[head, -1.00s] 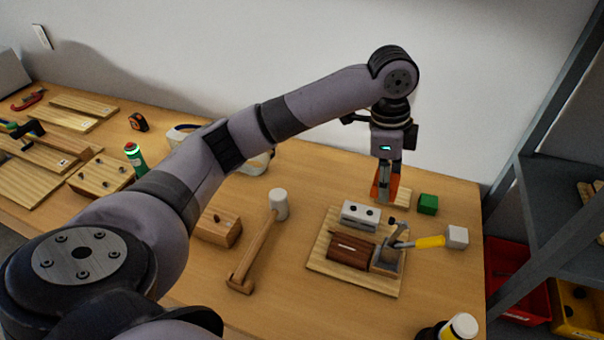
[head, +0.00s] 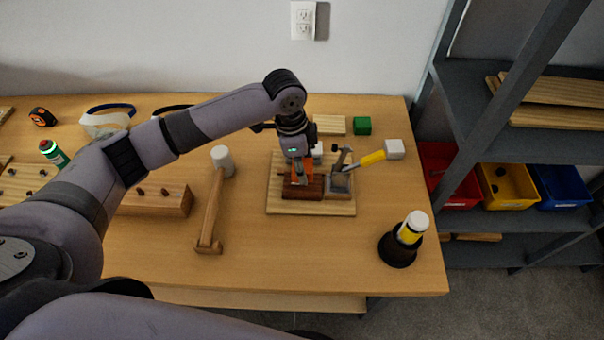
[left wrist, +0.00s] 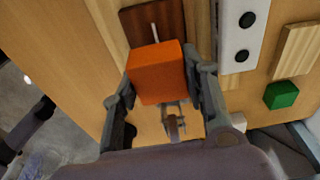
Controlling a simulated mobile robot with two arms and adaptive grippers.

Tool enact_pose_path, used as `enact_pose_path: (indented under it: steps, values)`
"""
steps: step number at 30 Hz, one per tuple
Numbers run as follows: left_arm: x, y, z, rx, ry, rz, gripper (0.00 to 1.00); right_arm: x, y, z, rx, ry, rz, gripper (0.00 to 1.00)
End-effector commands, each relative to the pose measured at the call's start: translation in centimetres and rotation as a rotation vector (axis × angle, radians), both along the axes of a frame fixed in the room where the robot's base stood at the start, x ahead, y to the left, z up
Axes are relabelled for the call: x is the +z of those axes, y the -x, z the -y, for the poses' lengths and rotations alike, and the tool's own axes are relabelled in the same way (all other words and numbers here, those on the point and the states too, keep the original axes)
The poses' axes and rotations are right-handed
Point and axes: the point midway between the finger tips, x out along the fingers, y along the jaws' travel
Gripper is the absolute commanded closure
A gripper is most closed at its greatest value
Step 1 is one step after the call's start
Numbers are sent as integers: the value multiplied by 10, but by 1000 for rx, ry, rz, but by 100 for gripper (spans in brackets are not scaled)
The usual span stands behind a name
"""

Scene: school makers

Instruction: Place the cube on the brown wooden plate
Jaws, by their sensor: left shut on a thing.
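My left gripper (head: 301,175) is shut on an orange cube, which fills the space between the fingers in the left wrist view (left wrist: 158,73). In the head view the cube is mostly hidden by the fingers. The brown wooden plate (head: 306,193) is dark reddish brown and lies on a pale wooden board (head: 312,208). The gripper is over or close to the plate's back part; I cannot tell the gap. In the left wrist view the brown plate (left wrist: 141,24) shows beyond the cube, with a thin pale strip on it.
A green cube (head: 362,126), a white cube (head: 394,149) and a small pale plate (head: 329,125) are behind. A mallet (head: 212,205) lies left.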

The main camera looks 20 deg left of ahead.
Motion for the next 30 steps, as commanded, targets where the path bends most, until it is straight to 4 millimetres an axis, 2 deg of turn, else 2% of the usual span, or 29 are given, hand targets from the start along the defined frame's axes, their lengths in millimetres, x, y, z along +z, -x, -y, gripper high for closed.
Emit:
enact_pose_path:
  steps: [9, 22, 23, 30]
  values:
    - [-41, 1, 0, 1, -1, -3, 87, 4, 1, 1, 4, 1, -1, 60]
    - [-48, 0, 0, 0, 0, 0, 87, 4, 1, 9, 2, 11, -1, 60]
    - [-48, 0, 0, 0, 0, 1, 58, 4, 1, 9, 2, 11, -1, 60]
    - [-47, 0, 0, 0, 0, 0, 42, 4, 1, 9, 1, 11, -1, 60]
